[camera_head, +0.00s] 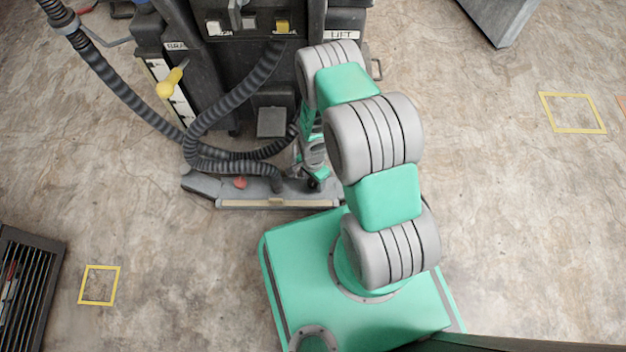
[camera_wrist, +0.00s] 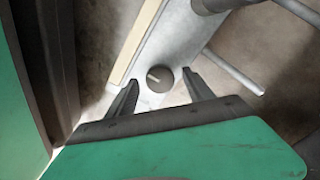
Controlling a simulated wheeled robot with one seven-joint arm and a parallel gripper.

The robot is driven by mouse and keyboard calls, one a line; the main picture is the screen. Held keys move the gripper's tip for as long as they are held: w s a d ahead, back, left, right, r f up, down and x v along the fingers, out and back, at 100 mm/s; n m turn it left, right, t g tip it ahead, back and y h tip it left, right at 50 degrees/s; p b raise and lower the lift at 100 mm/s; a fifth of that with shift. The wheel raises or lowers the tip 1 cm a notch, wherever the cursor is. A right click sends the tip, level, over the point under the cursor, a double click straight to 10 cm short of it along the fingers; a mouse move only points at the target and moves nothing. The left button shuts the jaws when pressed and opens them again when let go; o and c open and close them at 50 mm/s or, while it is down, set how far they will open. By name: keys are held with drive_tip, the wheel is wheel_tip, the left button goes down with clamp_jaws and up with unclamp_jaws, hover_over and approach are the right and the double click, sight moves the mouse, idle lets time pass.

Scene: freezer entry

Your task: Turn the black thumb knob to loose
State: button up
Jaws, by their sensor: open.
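The black thumb knob (camera_wrist: 163,83) shows in the wrist view as a dark round cap with a pale line on it. It sits on the grey bar of the floor machine's squeegee (camera_wrist: 178,45), which also shows in the head view (camera_head: 215,189). My gripper (camera_wrist: 160,76) is open, with one finger on the left of the knob and one on the right. Gaps show between the fingers and the knob, though depth is hard to judge. In the head view my arm partly hides the squeegee's right end, and I cannot clearly make out the knob.
The dark floor machine (camera_head: 230,60) stands behind the squeegee, with ribbed hoses (camera_head: 215,112) looping close to my arm. A red knob (camera_head: 240,182) and a yellow handle (camera_head: 170,84) are to the left. A floor grate (camera_head: 28,290) is at lower left. Open floor lies right.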

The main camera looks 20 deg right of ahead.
clamp_jaws()
idle(0.6)
